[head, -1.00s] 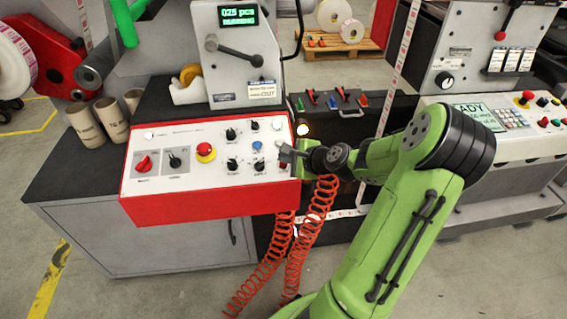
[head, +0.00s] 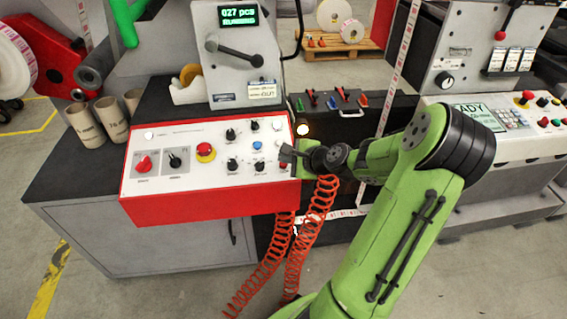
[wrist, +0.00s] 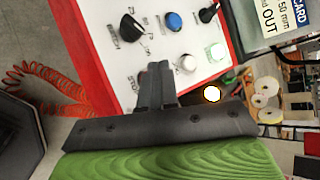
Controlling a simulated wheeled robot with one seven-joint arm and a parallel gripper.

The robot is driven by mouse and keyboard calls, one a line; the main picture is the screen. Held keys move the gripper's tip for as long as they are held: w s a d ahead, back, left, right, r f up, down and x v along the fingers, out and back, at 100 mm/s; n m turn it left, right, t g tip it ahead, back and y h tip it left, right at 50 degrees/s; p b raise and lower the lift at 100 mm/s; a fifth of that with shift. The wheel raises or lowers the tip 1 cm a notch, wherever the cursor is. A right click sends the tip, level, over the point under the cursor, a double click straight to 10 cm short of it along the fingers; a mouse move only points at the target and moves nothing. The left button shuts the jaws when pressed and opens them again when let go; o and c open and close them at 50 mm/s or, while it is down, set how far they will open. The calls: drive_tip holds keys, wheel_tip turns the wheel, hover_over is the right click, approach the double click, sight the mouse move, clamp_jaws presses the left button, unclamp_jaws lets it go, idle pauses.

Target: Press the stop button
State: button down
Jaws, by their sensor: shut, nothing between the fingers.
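The white control panel (head: 190,180) with a red front edge lies left of my gripper. A red mushroom button (head: 205,150) on a yellow ring sits mid-panel. A small red button (head: 283,164) shows at the panel's right end, just below my fingers. The labels are too small to tell which is the stop button. My gripper (head: 287,153) is shut and empty over the panel's right edge. In the wrist view its fingertips (wrist: 158,66) stand beside a white button (wrist: 186,63); they hide part of the panel. I cannot tell whether they touch it.
Black knobs (wrist: 132,27) and a blue button (wrist: 174,20) are near the fingers. A lit green-white button (wrist: 217,52) is beside them. Red coiled hoses (head: 300,245) hang below my gripper. The display (head: 238,16) reads 027 pcs, RUNNING.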

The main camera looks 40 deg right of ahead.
drive_tip(key=shift+w+f, duration=0.1)
drive_tip(key=shift+f, duration=0.3)
drive_tip(key=shift+w+d+f+b, duration=0.1)
drive_tip(key=shift+f+b, duration=0.25)
drive_tip(key=shift+f, duration=0.05)
idle(0.6)
drive_tip(key=shift+r, duration=0.1)
drive_tip(key=shift+s+r+p, duration=0.2)
drive_tip(key=shift+r+p, duration=0.55)
drive_tip(key=shift+p, duration=0.15)
drive_tip(key=r+p, duration=0.3)
drive_tip(key=s+a+r+p, duration=0.1)
drive_tip(key=shift+r, duration=0.4)
